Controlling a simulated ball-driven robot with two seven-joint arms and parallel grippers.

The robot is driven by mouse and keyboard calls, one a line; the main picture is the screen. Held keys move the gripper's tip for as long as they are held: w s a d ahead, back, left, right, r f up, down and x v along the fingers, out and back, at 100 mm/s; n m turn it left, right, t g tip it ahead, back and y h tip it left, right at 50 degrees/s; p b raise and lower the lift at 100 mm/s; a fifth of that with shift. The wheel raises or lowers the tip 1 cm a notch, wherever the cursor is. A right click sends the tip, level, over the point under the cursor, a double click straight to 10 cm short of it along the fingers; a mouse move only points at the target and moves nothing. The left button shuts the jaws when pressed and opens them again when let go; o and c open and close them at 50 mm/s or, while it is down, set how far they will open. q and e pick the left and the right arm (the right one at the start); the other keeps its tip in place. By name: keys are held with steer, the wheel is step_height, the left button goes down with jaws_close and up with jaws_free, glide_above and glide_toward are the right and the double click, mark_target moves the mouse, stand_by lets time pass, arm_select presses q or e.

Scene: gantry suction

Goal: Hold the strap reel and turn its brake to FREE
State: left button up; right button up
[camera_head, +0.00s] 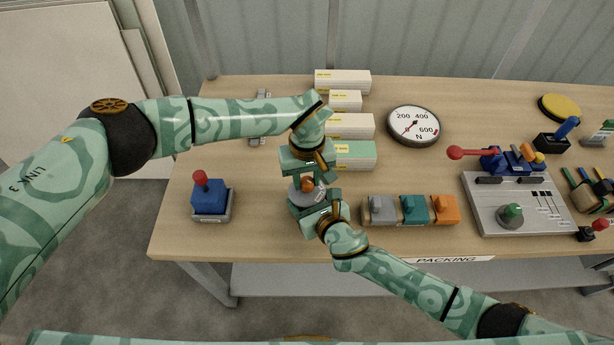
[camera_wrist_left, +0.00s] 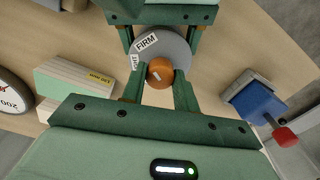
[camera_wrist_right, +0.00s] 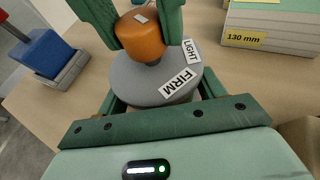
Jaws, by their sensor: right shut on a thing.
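The strap reel (camera_head: 296,196) is a grey disc with an orange brake knob (camera_head: 307,184) on top, above the table's front part. My right gripper (camera_head: 312,205) is shut on the grey disc, with a finger on either side. In the right wrist view the reel (camera_wrist_right: 140,82) shows the labels LIGHT and FIRM; no FREE label is visible. My left gripper (camera_head: 307,178) is above the reel, open, with its fingers on either side of the orange knob (camera_wrist_left: 160,72). A small pale mark shows on the knob's top.
A blue block with a red knob (camera_head: 209,197) stands left. Grey, teal and orange blocks (camera_head: 411,210) stand close right of my right gripper. Several boxes (camera_head: 342,82) and a round gauge (camera_head: 414,125) lie behind. A grey panel with levers (camera_head: 479,205) is farther right.

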arm_select(q)
steer(key=shift+n, duration=0.3)
steer(key=n, duration=1.3)
steer(key=shift+r, duration=0.1)
arm_select(e)
steer(key=shift+a, duration=0.1)
arm_select(q)
steer(key=n, duration=0.5)
steer(key=shift+n, duration=0.4)
steer(key=n, duration=0.4)
steer(key=shift+w, duration=0.1)
steer(key=shift+n, duration=0.4)
steer(key=o, duration=1)
